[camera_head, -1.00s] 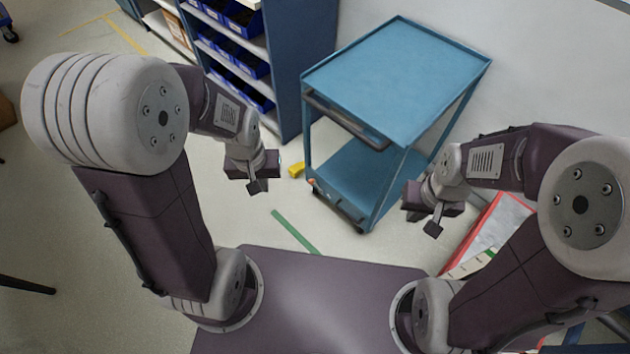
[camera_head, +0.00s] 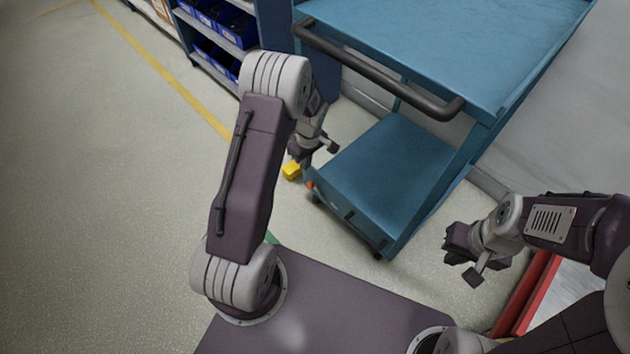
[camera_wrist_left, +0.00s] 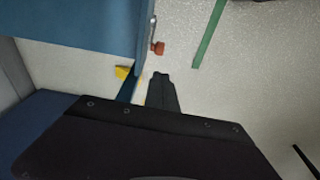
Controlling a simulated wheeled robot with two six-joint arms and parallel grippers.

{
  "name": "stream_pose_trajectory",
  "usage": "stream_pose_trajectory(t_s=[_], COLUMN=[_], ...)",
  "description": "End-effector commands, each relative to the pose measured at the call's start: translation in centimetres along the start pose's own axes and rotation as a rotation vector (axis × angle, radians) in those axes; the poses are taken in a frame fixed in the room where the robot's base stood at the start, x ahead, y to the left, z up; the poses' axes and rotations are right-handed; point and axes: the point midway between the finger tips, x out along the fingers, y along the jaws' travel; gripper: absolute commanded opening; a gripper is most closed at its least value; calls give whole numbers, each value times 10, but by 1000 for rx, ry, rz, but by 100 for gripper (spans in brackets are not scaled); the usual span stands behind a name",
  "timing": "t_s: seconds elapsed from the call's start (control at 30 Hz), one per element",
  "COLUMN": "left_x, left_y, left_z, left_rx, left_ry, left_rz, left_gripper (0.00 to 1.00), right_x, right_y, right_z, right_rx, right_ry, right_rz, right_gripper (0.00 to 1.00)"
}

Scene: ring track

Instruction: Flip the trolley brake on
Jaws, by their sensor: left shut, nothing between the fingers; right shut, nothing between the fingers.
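The blue trolley (camera_head: 385,170) stands in front of me, with a dark push handle (camera_head: 380,72) on its near upper side. A small orange-red tab (camera_head: 311,185), seemingly the brake pedal, is low at its near left corner; it also shows in the left wrist view (camera_wrist_left: 158,47). My left gripper (camera_head: 331,147) is shut and empty, beside the trolley's left side. In the left wrist view its fingers (camera_wrist_left: 161,85) point towards the tab, with a gap in the picture between them. My right gripper (camera_head: 473,276) is shut and empty, right of the trolley.
A yellow block (camera_head: 291,171) lies on the floor by the trolley's left corner. A shelf with blue bins (camera_head: 215,45) stands behind at the left. A red-edged thing (camera_head: 525,295) is at the lower right. The floor at the left is clear.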

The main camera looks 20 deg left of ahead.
Motion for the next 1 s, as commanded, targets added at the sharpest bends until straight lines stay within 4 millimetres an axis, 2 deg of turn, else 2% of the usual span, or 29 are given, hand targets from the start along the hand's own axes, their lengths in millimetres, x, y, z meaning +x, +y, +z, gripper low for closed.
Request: stream_pose_trajectory(t_s=[0.03, 0.07, 0.37, 0.47, 0.57, 0.8, 1.0], left_x=[10, 11, 10, 14, 30, 80, 105], left_y=[1, 1, 1, 1, 1, 1, 1], left_z=[0, -1, -2, -1, -1, -1, -1], left_rx=[-12, -17, -23, -23, -23, -22, -21], left_ry=[1, 2, 2, 2, 1, 2, 2], left_rz=[-1, -1, -1, -2, -3, -2, -2], left_gripper=[0, 0, 0, 0, 0, 0, 0], right_x=[8, 8, 6, 9, 20, 53, 68], right_y=[0, 0, 0, 0, 0, 1, 1], right_z=[1, 1, 0, 1, 2, 6, 7], right_rx=[0, 0, 0, 0, 0, 0, 0], right_ry=[0, 0, 1, 1, 0, 0, 0], right_rz=[0, 0, 0, 0, 0, 0, 0], right_gripper=[0, 0, 0, 0, 0, 0, 0])
